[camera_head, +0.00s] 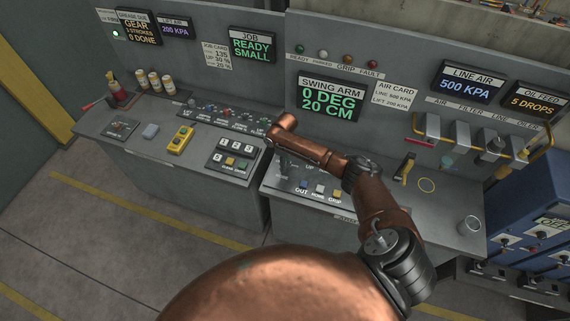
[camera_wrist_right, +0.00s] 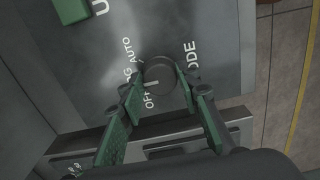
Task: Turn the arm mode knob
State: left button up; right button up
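The arm mode knob (camera_wrist_right: 159,74) is a round dark knob with a white pointer line, on a grey panel in the right wrist view. Labels OFF, a partly covered one that looks like JOG, AUTO and MODE stand around it. The pointer is turned towards the OFF and JOG side. My right gripper (camera_wrist_right: 161,84) is open, with one green finger on each side of the knob. I cannot tell whether the fingers touch it. In the head view my copper right arm reaches over the right console and covers the knob. My left gripper is in neither view.
The swing arm display (camera_head: 331,97) reads 0 DEG, 20 CM. Coloured buttons (camera_head: 320,189) lie along the right console's front. A yellow pendant (camera_head: 181,139) and several small bottles stand on the left console. Filter bowls with yellow handles and a blue cabinet (camera_head: 530,225) are at the right.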

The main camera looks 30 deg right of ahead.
jog(key=o, duration=0.5)
notch_tip(320, 180, up, 12)
dwell(0.5)
jog(key=shift+f, duration=0.1)
